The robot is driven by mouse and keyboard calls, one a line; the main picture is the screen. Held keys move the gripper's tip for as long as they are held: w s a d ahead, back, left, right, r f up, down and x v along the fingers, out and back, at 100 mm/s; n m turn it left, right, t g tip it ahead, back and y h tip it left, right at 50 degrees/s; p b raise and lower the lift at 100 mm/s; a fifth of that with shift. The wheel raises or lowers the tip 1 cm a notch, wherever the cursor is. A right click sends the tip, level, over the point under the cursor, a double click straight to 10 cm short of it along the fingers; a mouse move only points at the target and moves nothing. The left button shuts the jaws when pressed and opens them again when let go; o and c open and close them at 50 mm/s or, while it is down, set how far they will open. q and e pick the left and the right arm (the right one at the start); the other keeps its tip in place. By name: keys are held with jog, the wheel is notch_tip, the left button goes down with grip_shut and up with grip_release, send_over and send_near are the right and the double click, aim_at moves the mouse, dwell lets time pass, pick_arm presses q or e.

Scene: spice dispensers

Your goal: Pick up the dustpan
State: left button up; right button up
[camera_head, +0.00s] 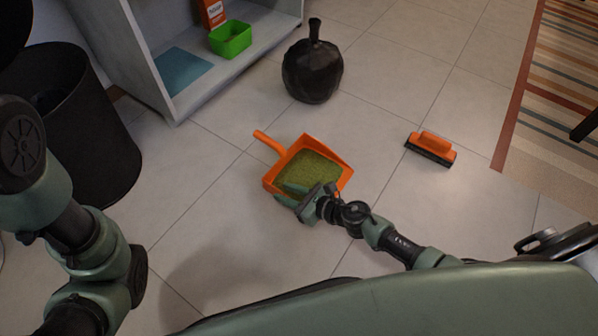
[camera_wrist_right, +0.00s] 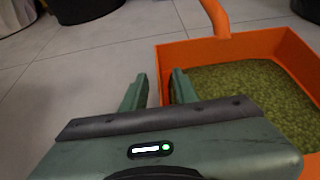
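The orange dustpan (camera_head: 290,157) lies on the tiled floor in the middle of the head view, full of green granular stuff. Its handle (camera_head: 269,144) points up and left. My right gripper (camera_head: 287,194) is at the pan's near left edge. In the right wrist view, the gripper (camera_wrist_right: 158,92) is open, with one finger outside the dustpan's side wall (camera_wrist_right: 232,47) and the other on the pan's inner side. I cannot tell whether the fingers touch the wall. My left arm shows at the left; its gripper is out of view.
An orange brush (camera_head: 434,143) lies to the right on the floor. A dark round vase (camera_head: 312,72) stands behind the dustpan. A black bin (camera_head: 88,130) and a shelf (camera_head: 146,75) with a green box (camera_head: 230,39) are at left. A striped rug (camera_head: 560,95) is at right.

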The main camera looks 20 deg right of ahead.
aim_at(278, 191)
jog(key=x, duration=0.3)
jog(key=shift+a+f+b, duration=0.2)
jog(key=shift+a+b, duration=0.05)
jog(key=shift+b, duration=0.15)
jog(key=shift+c, duration=0.3)
grip_shut()
dwell(0.8)
